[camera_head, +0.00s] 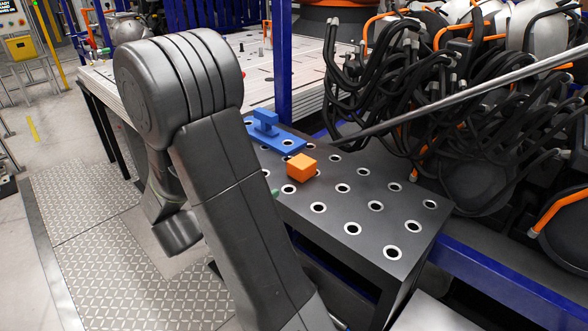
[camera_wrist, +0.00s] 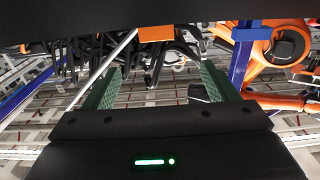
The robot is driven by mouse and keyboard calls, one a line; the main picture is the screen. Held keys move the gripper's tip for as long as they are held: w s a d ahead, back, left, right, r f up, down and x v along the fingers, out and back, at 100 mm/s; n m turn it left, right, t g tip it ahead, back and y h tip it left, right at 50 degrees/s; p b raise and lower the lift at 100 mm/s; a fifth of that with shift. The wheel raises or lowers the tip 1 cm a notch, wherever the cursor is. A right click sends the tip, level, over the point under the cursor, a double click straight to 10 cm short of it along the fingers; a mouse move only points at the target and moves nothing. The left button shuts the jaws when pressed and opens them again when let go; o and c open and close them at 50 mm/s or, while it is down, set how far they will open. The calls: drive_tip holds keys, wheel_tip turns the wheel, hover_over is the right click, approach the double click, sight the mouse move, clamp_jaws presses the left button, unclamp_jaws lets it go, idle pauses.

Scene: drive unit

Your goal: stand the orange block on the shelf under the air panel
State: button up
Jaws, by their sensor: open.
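The orange block (camera_head: 301,167) lies on the dark table with white-rimmed holes (camera_head: 405,225), just in front of a blue piece (camera_head: 268,125). In the wrist view, which looks upside down, the orange block (camera_wrist: 156,34) shows at the top, in line with the gap between my fingers. My gripper (camera_wrist: 162,66) is open and empty, with its two green fingers apart and the block beyond their tips. In the head view my arm hides most of the gripper; a small green bit shows at the arm's right edge. I cannot pick out the shelf or the air panel.
Black hoses and cables (camera_head: 400,110) crowd the area behind the table, and a grey rod slants across them. A blue post (camera_head: 283,60) stands behind the blue piece. The table's right part is clear. Patterned metal floor (camera_head: 90,235) lies to the left.

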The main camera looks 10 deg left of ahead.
sight(294, 166)
drive_tip(key=p+x, duration=0.1)
drive_tip(key=x, duration=0.7)
drive_tip(key=shift+w+d, duration=0.15)
drive_tip(key=shift+d+p+x, duration=0.25)
drive_tip(key=shift+p+x, duration=0.65)
drive_tip(key=shift+x, duration=1.8)
drive_tip(key=c, duration=1.5)
wheel_tip(294, 166, up, 9)
drive_tip(key=shift+r, duration=0.45)
drive_tip(key=shift+s+a, duration=0.1)
drive_tip(key=shift+s, duration=0.15)
